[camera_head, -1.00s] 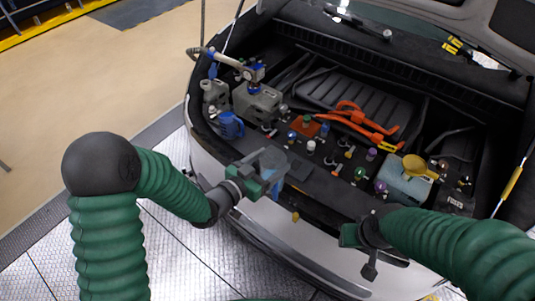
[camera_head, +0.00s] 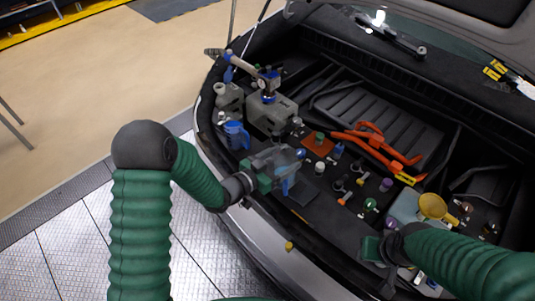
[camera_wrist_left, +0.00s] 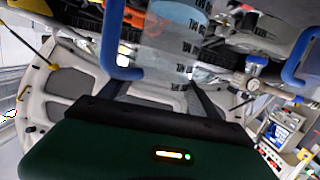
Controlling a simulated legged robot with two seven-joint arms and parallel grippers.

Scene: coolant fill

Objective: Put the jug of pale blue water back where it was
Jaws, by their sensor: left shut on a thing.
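A clear jug (camera_head: 279,157) with a blue handle and a pale blue tint hangs over the front of the engine bay. My left gripper (camera_head: 262,176) is shut on it. In the left wrist view the jug (camera_wrist_left: 180,45) is in front of the gripper, with dark print on its wall and its blue handle (camera_wrist_left: 109,40) to the left. The jug's bottom is not clear in the head view, so I cannot tell whether it touches the ledge. My right gripper (camera_head: 374,250) is at the bay's front right edge. Its fingers are too hidden to judge.
A blue jug (camera_head: 236,135) stands left of the held jug. A grey container (camera_head: 270,116) is behind. A dark flat pad (camera_head: 300,192) lies in front. Several caps and small parts, orange cables (camera_head: 375,147) and a yellow funnel (camera_head: 433,206) are to the right.

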